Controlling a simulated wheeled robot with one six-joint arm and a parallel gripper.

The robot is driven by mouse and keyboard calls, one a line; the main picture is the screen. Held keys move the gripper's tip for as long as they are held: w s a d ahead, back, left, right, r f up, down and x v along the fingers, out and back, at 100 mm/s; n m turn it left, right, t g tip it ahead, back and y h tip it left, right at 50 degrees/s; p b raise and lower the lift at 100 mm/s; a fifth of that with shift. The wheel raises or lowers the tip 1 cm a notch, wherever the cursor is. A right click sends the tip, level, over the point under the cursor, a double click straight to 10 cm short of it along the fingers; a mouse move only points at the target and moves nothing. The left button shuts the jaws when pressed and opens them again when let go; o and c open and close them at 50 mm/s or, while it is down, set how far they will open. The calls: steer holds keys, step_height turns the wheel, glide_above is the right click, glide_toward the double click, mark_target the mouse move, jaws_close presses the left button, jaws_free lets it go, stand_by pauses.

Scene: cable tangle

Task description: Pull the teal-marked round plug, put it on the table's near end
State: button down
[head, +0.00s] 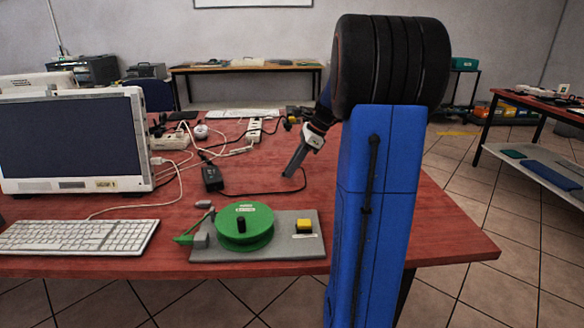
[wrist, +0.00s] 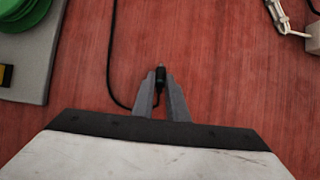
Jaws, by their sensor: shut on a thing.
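My gripper (wrist: 160,76) is shut on a small black round plug (wrist: 160,80) with a metal tip, seen in the wrist view. No teal mark can be made out on it. A thin black cable (wrist: 110,60) loops beside the fingers on the left. In the head view my gripper (head: 289,174) points down close to the red table (head: 340,230), right of a black power adapter (head: 212,179). A black cable runs from the adapter toward my gripper. The plug is hidden there, and I cannot tell whether it touches the table.
A green cable reel (head: 258,226) on a grey board with a yellow block (head: 304,226) stands at the near edge. A monitor (head: 75,145) and keyboard (head: 78,237) are at left. White power strips (head: 254,130) and cables lie farther back. The table's right part is clear.

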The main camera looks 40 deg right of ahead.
steer(key=c, duration=1.7)
jaws_free()
steer(key=shift+o, duration=0.2)
steer(key=v, duration=1.7)
steer(key=shift+d+r, duration=0.15)
steer(key=shift+r, duration=0.05)
